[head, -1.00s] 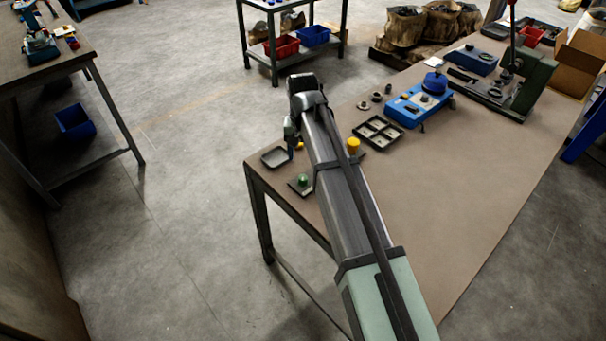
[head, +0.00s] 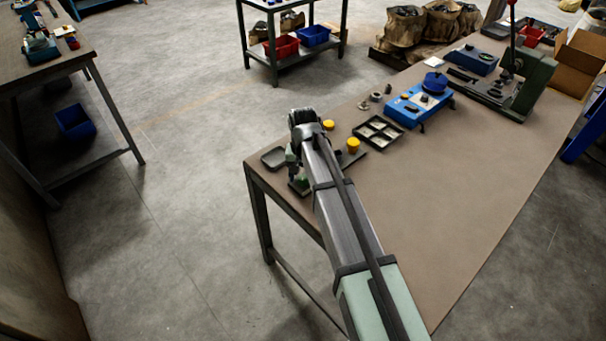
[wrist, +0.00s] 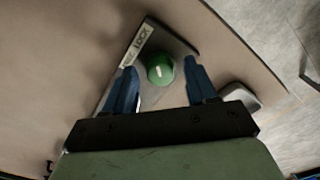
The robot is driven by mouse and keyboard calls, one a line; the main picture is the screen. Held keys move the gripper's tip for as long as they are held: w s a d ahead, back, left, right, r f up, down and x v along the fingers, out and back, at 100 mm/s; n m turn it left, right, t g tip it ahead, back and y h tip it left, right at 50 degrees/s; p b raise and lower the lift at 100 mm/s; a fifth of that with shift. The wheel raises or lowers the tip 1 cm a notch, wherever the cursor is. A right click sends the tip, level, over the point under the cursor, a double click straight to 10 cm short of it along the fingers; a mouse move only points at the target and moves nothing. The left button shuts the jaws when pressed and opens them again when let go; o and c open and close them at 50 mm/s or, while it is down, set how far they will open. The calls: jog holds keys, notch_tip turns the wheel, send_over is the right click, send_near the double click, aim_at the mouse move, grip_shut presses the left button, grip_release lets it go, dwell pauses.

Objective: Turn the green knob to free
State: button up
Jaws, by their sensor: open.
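In the wrist view the green knob (wrist: 160,69) is round, with a short white mark on top. It sits on a dark base plate (wrist: 176,42) that bears a white label (wrist: 137,45); "LOCK" is readable, and the other word is partly hidden by a finger. My gripper (wrist: 160,85) is open, with one blue finger on each side of the knob and visible gaps between. In the head view my gripper (head: 298,172) is over the table's near left corner, and my arm hides most of the knob and base.
A shallow dark tray (head: 273,158) lies beside the gripper at the table (head: 450,185) edge. Yellow knobs (head: 353,145) stand close to my arm. A tray with compartments (head: 378,131) and a blue device (head: 418,105) are farther right.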

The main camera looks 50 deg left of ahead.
jog(key=c, duration=1.1)
jog(key=shift+o, duration=0.2)
jog(key=shift+n, duration=0.3)
jog(key=n, duration=0.3)
jog(key=shift+n, duration=0.3)
jog(key=n, duration=0.4)
jog(key=shift+n, duration=0.3)
jog(key=n, duration=0.4)
jog(key=shift+n, duration=2.5)
